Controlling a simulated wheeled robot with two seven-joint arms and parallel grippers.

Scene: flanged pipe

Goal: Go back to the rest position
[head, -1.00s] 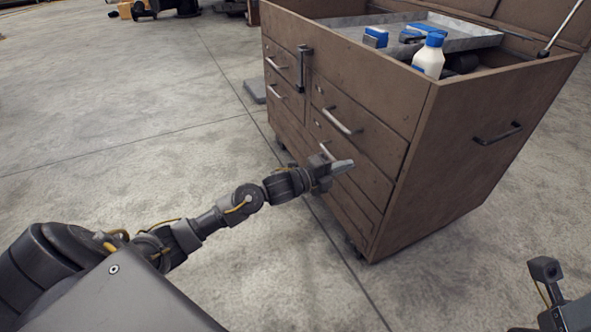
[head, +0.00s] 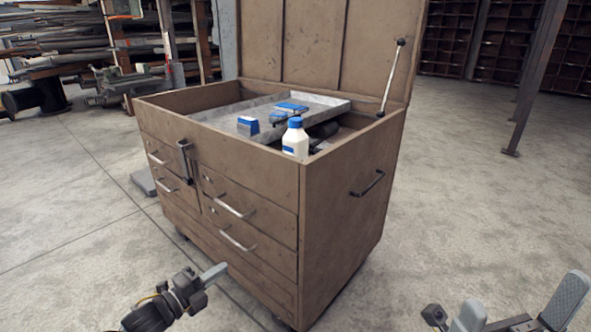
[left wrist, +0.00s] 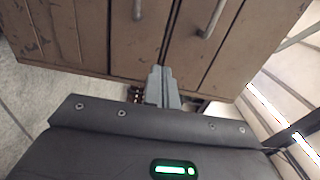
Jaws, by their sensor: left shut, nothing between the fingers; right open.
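My left gripper (head: 213,274) is low in front of the tool chest in the head view, its fingers shut with nothing between them. It also shows in the left wrist view (left wrist: 159,72), fingers together, with the chest's drawer fronts beyond. Whether it touches the chest I cannot tell, but it looks apart from it. My right gripper (head: 520,300) is at the lower right of the head view, open and empty, with its fingers spread. Nothing is held by either gripper.
The brown tool chest (head: 345,230) stands ahead with its lid (head: 320,40) raised. A metal tray (head: 215,115), blue-and-white items and a white bottle (head: 295,140) with a blue cap are inside. Open floor (head: 480,190) lies to the right; a post (head: 535,80) stands farther back.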

